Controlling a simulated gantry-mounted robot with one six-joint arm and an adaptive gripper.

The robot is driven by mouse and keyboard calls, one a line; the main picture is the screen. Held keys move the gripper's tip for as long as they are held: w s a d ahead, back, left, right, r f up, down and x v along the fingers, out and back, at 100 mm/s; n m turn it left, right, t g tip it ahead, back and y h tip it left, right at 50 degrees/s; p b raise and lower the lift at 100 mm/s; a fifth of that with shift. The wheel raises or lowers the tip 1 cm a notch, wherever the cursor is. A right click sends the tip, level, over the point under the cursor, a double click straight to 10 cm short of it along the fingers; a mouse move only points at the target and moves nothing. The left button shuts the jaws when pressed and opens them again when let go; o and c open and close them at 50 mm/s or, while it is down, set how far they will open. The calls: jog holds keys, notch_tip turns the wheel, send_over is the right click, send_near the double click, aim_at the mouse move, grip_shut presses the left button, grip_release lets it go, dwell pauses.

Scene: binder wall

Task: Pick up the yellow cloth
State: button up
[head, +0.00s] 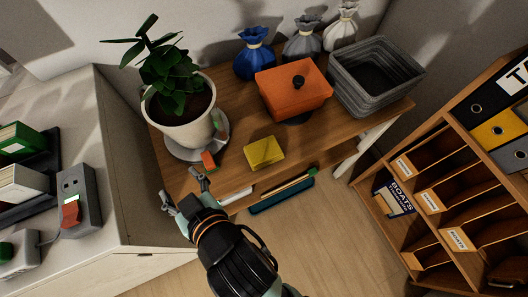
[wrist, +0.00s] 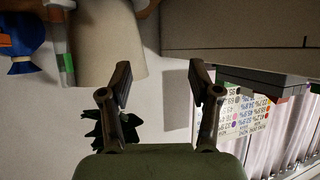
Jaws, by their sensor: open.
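The yellow cloth (head: 264,152) looks like a small folded square. It lies near the front edge of the wooden desk (head: 222,90), right of the plant pot, in the head view. My gripper (head: 180,185) is left of the cloth and apart from it, by the desk's front left corner, with its fingers spread and nothing between them. In the wrist view my gripper (wrist: 160,80) also shows open and empty, with a pale wall beyond. The cloth does not show in the wrist view.
A potted plant (head: 188,122) on a saucer and an orange and green block (head: 209,160) stand left of the cloth. A teal tray (head: 282,194) with pencils is below the front edge. A grey cabinet (head: 110,150) borders the left.

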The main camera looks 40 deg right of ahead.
jog(key=shift+r, duration=0.2)
jog(key=o, duration=0.7)
